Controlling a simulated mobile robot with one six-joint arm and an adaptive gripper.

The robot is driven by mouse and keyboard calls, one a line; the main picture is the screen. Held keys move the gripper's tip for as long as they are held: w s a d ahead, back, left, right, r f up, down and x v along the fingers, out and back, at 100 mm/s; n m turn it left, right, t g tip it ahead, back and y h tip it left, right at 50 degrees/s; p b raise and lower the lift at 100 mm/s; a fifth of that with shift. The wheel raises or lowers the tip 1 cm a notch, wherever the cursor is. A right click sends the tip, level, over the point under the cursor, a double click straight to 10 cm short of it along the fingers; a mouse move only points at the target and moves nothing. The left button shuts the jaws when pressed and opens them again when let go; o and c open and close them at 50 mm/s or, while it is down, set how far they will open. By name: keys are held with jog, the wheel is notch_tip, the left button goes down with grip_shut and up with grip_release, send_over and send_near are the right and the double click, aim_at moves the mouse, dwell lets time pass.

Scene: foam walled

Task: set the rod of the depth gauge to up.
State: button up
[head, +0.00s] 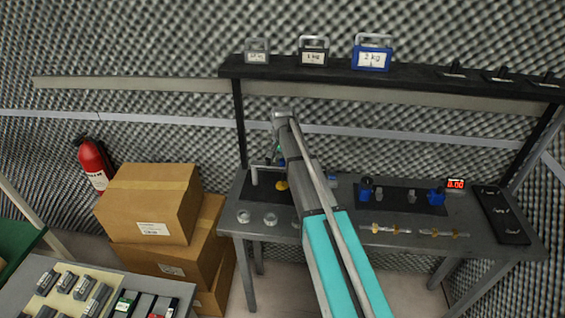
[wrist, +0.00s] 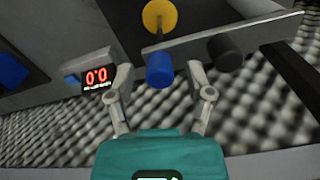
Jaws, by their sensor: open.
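In the wrist view my gripper (wrist: 160,72) is open, with a finger on each side of a blue cylindrical knob (wrist: 159,70). A gap shows between the knob and each finger; depth is hard to judge. Beside it is a black cylinder (wrist: 226,52) on a grey bar (wrist: 260,24). A yellow disc (wrist: 160,16) on a thin stem is above the knob. A red display (wrist: 97,79) reading 0.0 sits left of the left finger. I cannot tell for certain which part is the gauge's rod. In the head view my arm hides most of this spot.
The grey bench (head: 335,222) also carries a yellow part (head: 282,185), clear discs (head: 270,219), blue devices (head: 366,189), another red display (head: 456,184) and a black tray (head: 503,214). Weights, including a blue one (head: 371,55), stand on the shelf above. Cardboard boxes (head: 150,203) stand left.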

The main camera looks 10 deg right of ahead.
grip_shut()
dwell(0.4)
jog(key=shift+r, duration=0.1)
notch_tip(320, 180, up, 6)
jog(key=p, duration=0.6)
jog(key=shift+w, duration=0.1)
